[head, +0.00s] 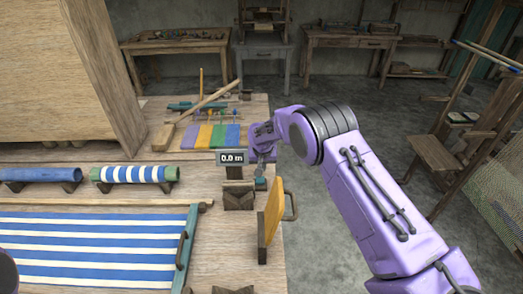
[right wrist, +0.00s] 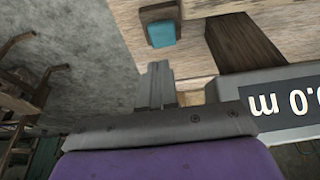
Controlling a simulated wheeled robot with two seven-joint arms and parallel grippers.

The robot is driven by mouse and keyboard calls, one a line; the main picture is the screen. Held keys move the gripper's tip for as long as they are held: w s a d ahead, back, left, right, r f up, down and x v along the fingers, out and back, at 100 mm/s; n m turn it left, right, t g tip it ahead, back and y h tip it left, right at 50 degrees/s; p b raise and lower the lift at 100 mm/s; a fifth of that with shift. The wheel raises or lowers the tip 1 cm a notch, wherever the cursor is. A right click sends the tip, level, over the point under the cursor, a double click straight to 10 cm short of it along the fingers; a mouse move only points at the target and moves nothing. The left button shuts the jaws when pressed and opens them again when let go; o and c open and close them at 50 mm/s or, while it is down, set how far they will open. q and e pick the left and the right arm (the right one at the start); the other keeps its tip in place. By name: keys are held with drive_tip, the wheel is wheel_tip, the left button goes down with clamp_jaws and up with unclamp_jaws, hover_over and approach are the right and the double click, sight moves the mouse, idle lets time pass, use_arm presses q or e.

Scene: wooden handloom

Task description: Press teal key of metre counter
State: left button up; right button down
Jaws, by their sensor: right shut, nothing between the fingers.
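The metre counter (head: 232,158) stands on the wooden bench in the head view, and its display reads 0.0 m. The display (right wrist: 285,103) also shows, upside down, at the right of the right wrist view. The teal key (right wrist: 163,33) sits in a dark holder at the top of the right wrist view. My right gripper (right wrist: 157,88) is shut and empty, its fingertips pointing toward the key with a visible gap in the picture. My left gripper is out of view.
A yellow wooden paddle-like piece (head: 273,212) stands upright at the bench edge. Striped cloth (head: 90,245) and a striped roll (head: 130,173) lie left. Coloured strips (head: 210,136) lie behind the counter. Open floor (head: 330,230) is right of the bench.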

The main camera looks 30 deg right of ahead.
use_arm(q)
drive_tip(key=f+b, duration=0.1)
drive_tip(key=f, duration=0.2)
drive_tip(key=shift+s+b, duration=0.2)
drive_tip(key=shift+b, duration=0.2)
use_arm(e)
drive_tip(key=v, duration=0.8)
drive_tip(key=shift+s+r, duration=0.2)
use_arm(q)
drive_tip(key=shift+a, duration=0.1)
